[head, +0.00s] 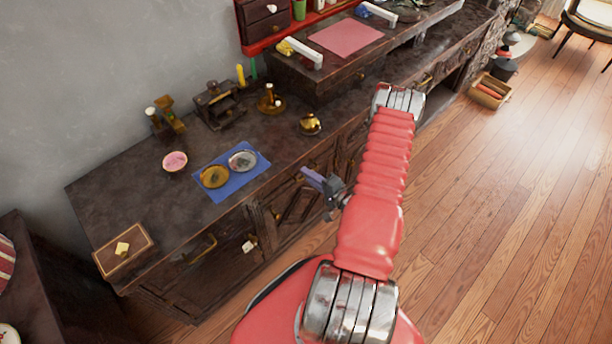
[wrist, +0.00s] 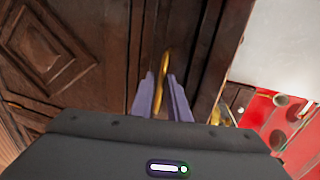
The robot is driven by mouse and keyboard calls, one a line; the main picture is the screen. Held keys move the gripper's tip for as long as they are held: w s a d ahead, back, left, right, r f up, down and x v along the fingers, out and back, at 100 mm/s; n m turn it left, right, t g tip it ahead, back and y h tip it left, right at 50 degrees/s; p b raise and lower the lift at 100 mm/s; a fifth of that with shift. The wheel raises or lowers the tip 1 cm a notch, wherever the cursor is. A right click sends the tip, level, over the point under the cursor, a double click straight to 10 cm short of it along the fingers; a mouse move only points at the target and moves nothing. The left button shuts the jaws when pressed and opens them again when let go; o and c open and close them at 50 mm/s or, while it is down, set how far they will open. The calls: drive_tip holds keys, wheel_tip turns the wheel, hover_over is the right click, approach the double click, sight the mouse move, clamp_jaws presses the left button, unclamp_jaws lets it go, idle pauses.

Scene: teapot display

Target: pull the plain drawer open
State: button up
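A dark wood drawer front (wrist: 185,40) with a slim brass handle (wrist: 164,68) is straight ahead in the wrist view. My gripper (wrist: 162,92) has two purple fingers, spread apart, with the handle's near end showing in the gap between them. I cannot tell whether they touch it. In the head view my gripper (head: 312,178) is at the front of the long dark cabinet (head: 110,215), just below its top edge. That drawer's handle is hidden in the head view.
A carved door panel (wrist: 45,50) lies beside the drawer in the wrist view. On the cabinet top are a blue mat (head: 232,187) with two dishes, a pink bowl (head: 175,161) and a brass pot (head: 310,124). Another brass handle (head: 200,250) is further left.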

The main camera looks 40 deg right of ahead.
drive_tip(key=shift+w+f, duration=0.1)
drive_tip(key=shift+w, duration=0.4)
drive_tip(key=shift+c, duration=0.6)
clamp_jaws()
drive_tip(key=shift+s+f, duration=0.1)
drive_tip(key=shift+f, duration=0.05)
idle(0.3)
drive_tip(key=shift+a, duration=0.35)
drive_tip(key=shift+s+d, duration=0.15)
